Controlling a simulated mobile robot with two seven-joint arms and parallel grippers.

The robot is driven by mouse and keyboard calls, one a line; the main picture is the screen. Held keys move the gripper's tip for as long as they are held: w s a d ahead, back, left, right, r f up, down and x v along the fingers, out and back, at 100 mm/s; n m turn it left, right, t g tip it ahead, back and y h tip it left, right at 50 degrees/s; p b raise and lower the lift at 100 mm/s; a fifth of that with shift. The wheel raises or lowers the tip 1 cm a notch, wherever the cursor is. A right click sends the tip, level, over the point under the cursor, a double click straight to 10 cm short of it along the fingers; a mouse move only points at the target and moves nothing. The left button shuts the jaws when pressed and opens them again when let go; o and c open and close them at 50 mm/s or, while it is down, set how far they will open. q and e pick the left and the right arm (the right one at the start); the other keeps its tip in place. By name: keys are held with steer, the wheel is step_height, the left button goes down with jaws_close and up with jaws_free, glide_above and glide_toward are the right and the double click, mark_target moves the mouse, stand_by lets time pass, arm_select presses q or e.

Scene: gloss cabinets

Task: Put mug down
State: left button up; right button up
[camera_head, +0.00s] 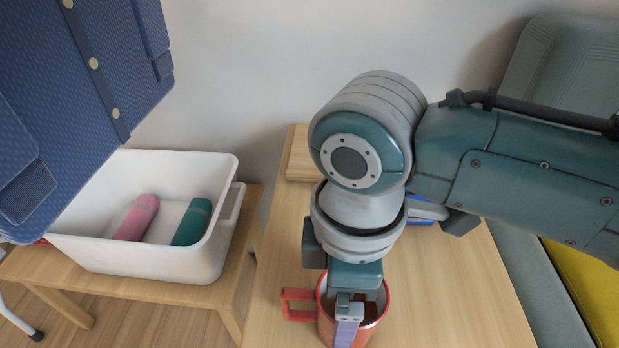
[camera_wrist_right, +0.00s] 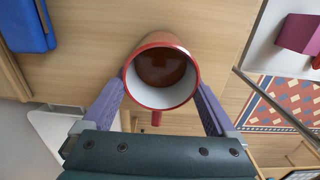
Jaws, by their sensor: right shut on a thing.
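The red mug (camera_head: 325,323) is at the bottom centre of the head view, with its handle toward the left. It is upright, and its brown inside shows. My right gripper (camera_head: 350,312) comes down over it from above, with one finger in front of its near side. In the right wrist view the mug (camera_wrist_right: 162,78) sits between the two purple fingers of my right gripper (camera_wrist_right: 161,106), which is shut on it. The wooden table (camera_head: 440,290) lies below. I cannot tell whether the mug's base touches it. My left gripper is out of view.
A blue object (camera_head: 428,211) lies on the table behind my right wrist. A white bin (camera_head: 150,262) holding pink and teal rolls stands on a lower wooden table at left. A large blue textured panel (camera_head: 80,100) fills the upper left. The tabletop right of the mug is clear.

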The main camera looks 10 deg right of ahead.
steer(key=o, duration=1.6)
step_height(320, 180, up, 12)
steer(key=p, duration=0.4)
steer(key=s+a+f+m+t+y, duration=0.1)
steer(key=s+a+f+m+y, duration=0.15)
steer(key=s+m, duration=0.2)
steer(key=s+d+m+t, duration=0.1)
steer(key=s+d+m, duration=0.1)
steer(key=d, duration=0.2)
steer(key=s+d+m+h, duration=0.1)
steer(key=s+d+m, duration=0.2)
steer(key=d, duration=0.1)
steer(key=s+d+m+t+h, duration=0.1)
steer(key=s+d+m, duration=0.2)
steer(key=d, duration=0.1)
steer(key=shift+d+r+t, duration=0.3)
steer(key=shift+d+r, duration=0.1)
